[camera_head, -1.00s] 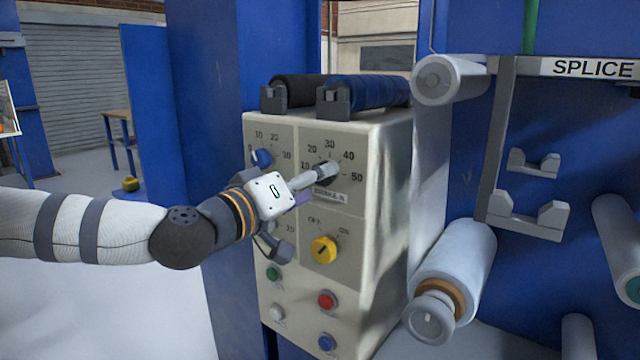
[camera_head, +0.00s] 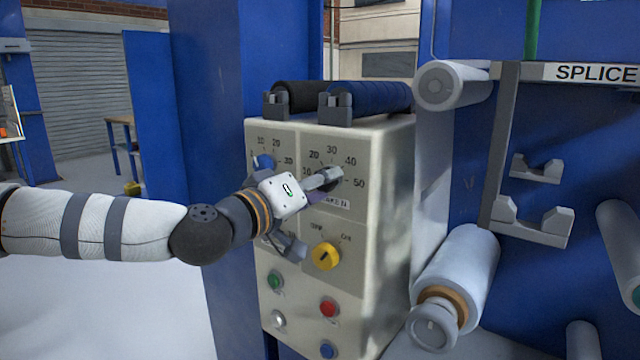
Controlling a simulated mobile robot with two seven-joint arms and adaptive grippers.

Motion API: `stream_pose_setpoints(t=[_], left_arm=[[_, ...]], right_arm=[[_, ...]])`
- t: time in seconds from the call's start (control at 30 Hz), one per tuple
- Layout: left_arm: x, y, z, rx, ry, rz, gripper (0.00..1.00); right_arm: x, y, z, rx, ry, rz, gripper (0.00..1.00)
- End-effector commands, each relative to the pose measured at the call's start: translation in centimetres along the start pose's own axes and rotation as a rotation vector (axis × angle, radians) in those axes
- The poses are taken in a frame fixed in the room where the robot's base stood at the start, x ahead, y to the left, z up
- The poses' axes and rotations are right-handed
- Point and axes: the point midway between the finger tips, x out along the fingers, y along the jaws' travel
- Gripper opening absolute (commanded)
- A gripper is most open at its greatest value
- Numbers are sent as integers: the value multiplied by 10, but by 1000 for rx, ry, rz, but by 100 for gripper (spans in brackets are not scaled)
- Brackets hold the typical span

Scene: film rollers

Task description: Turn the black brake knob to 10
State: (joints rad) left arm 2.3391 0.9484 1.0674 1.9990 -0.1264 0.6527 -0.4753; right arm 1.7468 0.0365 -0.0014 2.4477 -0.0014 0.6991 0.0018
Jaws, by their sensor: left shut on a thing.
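The black brake knob (camera_head: 337,178) is on the upper right of the cream control panel (camera_head: 378,165), inside a dial whose visible numbers run from 10 to 50. My left gripper (camera_head: 326,181) reaches in from the left and is shut on this knob. Its fingers cover most of the knob, so I cannot tell which number it points to. The brake label (camera_head: 338,203) below the dial is partly hidden by the gripper. My right gripper is not in view.
A blue knob (camera_head: 264,162) sits left of my gripper, and a yellow OFF/ON knob (camera_head: 326,257) sits below it. Green (camera_head: 275,280), red (camera_head: 328,308) and blue (camera_head: 327,350) buttons are lower down. White rollers (camera_head: 462,270) stand to the right.

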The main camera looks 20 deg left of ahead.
Motion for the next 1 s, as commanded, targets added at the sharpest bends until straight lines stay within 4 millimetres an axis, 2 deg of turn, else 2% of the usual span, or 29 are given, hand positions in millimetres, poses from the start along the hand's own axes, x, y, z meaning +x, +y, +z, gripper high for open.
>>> stream_pose_setpoints(t=[0.27, 1.0], left_arm=[[0, 1, 0, -176, -1, 0, 6], [0, 1, 1, -879, -2, -2, 6]], right_arm=[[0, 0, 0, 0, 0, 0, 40], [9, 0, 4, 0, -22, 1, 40]])
